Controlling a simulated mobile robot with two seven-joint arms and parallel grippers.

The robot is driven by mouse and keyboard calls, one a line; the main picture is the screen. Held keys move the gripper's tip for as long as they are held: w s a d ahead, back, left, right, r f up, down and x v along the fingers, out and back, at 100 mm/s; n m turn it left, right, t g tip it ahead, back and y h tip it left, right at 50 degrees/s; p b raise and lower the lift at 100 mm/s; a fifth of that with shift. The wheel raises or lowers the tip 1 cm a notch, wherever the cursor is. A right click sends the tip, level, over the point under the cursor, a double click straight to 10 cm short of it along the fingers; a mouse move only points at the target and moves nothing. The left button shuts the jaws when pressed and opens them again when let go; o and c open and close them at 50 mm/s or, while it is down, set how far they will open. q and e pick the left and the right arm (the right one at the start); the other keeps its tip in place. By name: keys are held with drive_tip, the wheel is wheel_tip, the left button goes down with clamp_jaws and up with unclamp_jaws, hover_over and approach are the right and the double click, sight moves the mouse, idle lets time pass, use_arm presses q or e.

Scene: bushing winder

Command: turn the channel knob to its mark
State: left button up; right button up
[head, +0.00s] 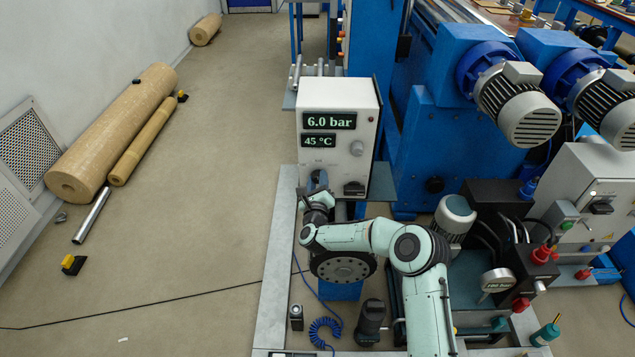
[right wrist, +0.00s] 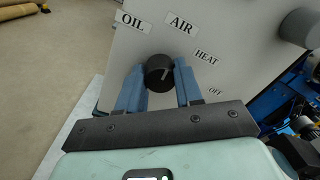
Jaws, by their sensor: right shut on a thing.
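The channel knob (right wrist: 158,72) is a round black knob with a pale pointer line, on a light grey panel (right wrist: 225,45). Labels OIL (right wrist: 130,20), AIR (right wrist: 180,25), HEAT (right wrist: 206,57) and OFF (right wrist: 215,91) curve around it. The pointer line slants up and right, roughly toward AIR; its exact aim is hard to tell. My right gripper (right wrist: 161,76) is shut on the knob, one blue finger on each side. In the head view, my right gripper (head: 318,180) is at the lower front of the control box (head: 312,95) and hides the knob. My left gripper is not in view.
The box displays read 6.0 bar (head: 329,121) and 45 °C (head: 319,140). A grey knob (head: 356,148) and a black switch (head: 354,188) are to the right on its face. Blue machinery (head: 440,140) stands at the right. The floor at the left is mostly clear, with brown rolls (head: 120,130).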

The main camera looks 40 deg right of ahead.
drive_tip(key=n+b, duration=0.1)
drive_tip(key=n, duration=0.3)
drive_tip(key=shift+n, duration=0.4)
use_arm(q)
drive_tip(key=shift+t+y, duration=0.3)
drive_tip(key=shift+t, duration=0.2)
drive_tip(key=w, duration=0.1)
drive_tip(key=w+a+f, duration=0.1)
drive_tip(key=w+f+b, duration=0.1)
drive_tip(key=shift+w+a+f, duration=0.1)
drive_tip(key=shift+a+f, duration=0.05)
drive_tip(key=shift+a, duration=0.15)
use_arm(e)
drive_tip(key=n, duration=0.4)
drive_tip(key=shift+n, duration=0.4)
drive_tip(key=o, duration=1)
drive_tip(key=shift+o, duration=0.2)
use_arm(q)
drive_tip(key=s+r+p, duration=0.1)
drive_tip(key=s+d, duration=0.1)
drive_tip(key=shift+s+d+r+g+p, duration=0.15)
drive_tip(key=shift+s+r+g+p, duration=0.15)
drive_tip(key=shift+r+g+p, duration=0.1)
use_arm(e)
drive_tip(key=v, duration=1.3)
drive_tip(key=shift+s, duration=0.25)
